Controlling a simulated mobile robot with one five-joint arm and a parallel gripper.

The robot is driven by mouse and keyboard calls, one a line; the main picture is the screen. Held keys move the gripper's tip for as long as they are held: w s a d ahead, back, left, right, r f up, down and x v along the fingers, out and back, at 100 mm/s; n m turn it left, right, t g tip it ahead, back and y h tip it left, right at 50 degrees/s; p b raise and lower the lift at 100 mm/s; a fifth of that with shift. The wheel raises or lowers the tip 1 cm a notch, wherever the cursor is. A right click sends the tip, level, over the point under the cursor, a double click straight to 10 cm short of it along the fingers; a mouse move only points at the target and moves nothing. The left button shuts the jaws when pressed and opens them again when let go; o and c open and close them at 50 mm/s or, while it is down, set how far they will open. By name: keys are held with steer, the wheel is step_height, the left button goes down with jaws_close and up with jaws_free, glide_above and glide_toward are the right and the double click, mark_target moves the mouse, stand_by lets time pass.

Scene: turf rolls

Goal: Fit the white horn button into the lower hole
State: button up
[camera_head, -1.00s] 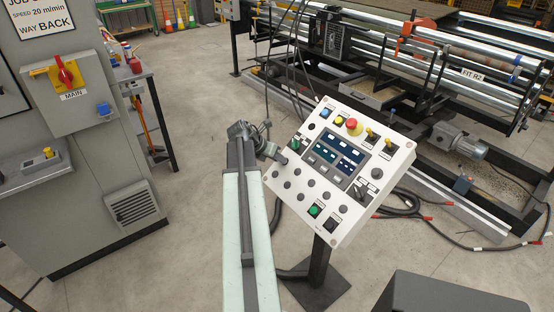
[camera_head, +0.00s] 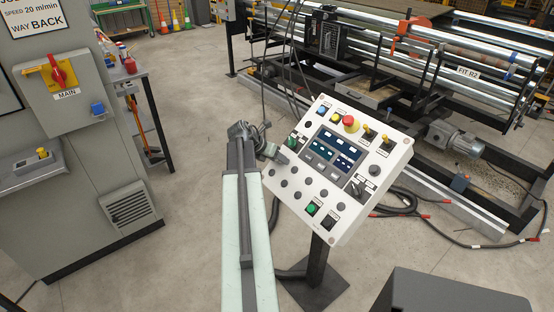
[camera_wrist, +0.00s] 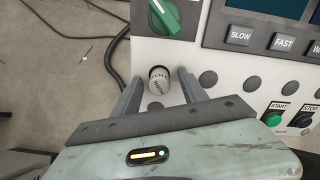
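The control panel (camera_head: 338,222) stands tilted on a post. In the wrist view, the white horn button (camera_wrist: 159,80) is a short light cylinder with dark lettering, near the panel's left edge. My gripper (camera_wrist: 160,74) is open, with one finger on each side of the button and visible gaps. A dark round spot (camera_wrist: 155,107) lies just below the button; I cannot tell whether it is an open hole. How deep the button sits is unclear. In the head view my gripper (camera_head: 281,157) is at the panel's left edge and hides the button.
A green rotary switch (camera_wrist: 165,16) is close above the button. More dark round spots (camera_wrist: 208,78) and the green start button (camera_wrist: 272,118) lie to the right. A grey cabinet (camera_head: 90,190) stands left, and roller machinery (camera_head: 400,60) behind. Cables (camera_head: 405,205) lie on the floor.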

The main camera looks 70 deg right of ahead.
steer(key=p+v, duration=0.6)
steer(key=v, duration=0.2)
steer(key=shift+d, duration=0.1)
stand_by(0.4)
